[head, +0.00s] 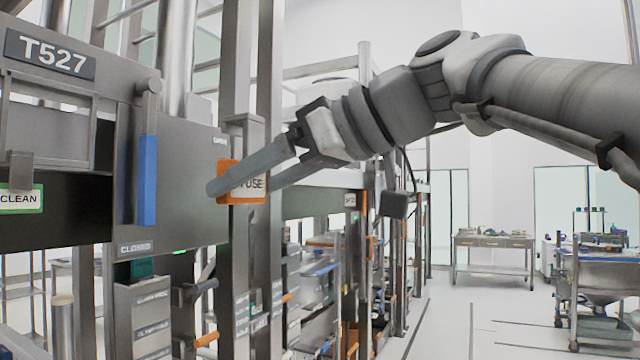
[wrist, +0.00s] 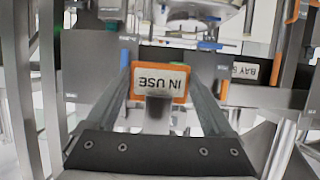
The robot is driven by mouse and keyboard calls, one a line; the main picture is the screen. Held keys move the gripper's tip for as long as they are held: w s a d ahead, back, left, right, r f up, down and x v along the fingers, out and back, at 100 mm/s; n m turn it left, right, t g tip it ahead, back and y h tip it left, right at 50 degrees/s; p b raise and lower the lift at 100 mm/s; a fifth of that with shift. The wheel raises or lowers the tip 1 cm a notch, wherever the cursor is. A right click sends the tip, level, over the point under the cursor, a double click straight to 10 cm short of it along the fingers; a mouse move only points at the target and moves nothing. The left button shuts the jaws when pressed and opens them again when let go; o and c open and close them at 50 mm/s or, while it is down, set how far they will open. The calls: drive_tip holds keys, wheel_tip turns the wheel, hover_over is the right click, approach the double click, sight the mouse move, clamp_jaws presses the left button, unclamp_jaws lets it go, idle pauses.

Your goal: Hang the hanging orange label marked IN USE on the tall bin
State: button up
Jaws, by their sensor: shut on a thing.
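The orange-framed label marked IN USE (head: 258,170) is between the fingers of my gripper (head: 238,187), in front of a steel post. One finger covers part of its text in the head view. In the wrist view the label (wrist: 160,81) reads upside down, with a grey tab over its near edge. My gripper's fingers (wrist: 159,72) reach along both sides of it, shut on it. A grey steel body with a T527 plate (head: 50,54) stands at left. I cannot tell for sure whether this is the tall bin, or whether the label still touches any support.
A green-edged CLEAN label (head: 22,199) and a blue handle (head: 147,180) are on the grey body at left. Steel posts and racks stand behind my gripper. A steel table (head: 492,241) and a wheeled cart (head: 598,268) stand at right, with open floor between.

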drive_tip(key=s+d+b, duration=0.1)
drive_tip(key=s+d, duration=0.3)
drive_tip(key=d, duration=0.6)
drive_tip(key=shift+s+d, duration=0.2)
drive_tip(key=shift+s, duration=0.15)
drive_tip(key=shift+d, duration=0.1)
idle(0.4)
